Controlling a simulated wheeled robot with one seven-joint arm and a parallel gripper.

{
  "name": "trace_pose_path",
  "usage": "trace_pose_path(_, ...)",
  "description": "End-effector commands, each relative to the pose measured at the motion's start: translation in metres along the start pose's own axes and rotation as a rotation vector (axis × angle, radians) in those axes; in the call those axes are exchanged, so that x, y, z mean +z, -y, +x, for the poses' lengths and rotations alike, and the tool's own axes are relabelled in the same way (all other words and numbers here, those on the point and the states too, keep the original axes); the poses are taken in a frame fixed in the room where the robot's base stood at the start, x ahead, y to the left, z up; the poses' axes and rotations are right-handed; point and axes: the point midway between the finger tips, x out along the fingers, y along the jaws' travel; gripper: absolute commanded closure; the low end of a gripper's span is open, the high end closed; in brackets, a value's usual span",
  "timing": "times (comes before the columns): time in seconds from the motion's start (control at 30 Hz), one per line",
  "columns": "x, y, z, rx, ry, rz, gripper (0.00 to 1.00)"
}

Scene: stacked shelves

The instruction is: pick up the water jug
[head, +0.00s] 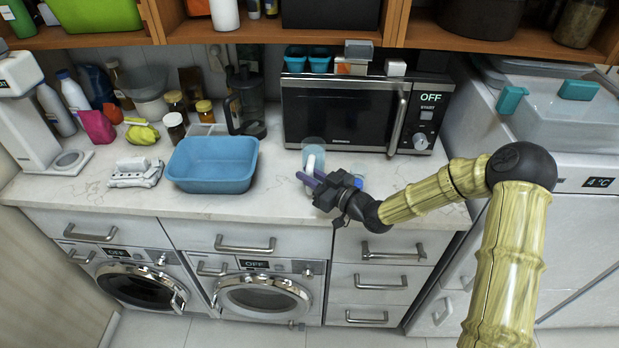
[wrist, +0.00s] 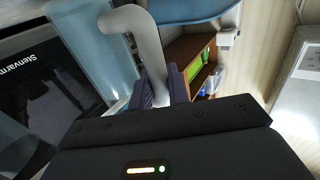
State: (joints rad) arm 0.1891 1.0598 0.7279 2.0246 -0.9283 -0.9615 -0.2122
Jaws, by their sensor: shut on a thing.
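The water jug (head: 313,145) is a translucent bluish vessel with a pale handle. It is over the counter in front of the microwave, partly hidden behind my gripper (head: 309,179). In the wrist view the jug's clear blue body (wrist: 92,45) fills the upper left. Its light grey handle (wrist: 147,45) curves down between the purple fingers of my gripper (wrist: 159,86). The fingers are shut on the handle, one on each side. I cannot tell whether the jug's base touches the counter.
The microwave (head: 345,115) stands behind the jug. A blue basin (head: 212,165) is to the left on the white counter (head: 270,195), with bottles and jars behind it. A wooden shelf (head: 270,30) hangs above. Drawers and two washers are below.

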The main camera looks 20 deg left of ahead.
Motion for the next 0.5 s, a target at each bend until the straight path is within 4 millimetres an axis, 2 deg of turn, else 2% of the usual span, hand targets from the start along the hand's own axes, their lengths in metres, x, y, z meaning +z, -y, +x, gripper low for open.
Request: trace_pose_path(0.5, -0.042, 0.001, 0.0, -0.001, -0.005, -0.007, 1.0)
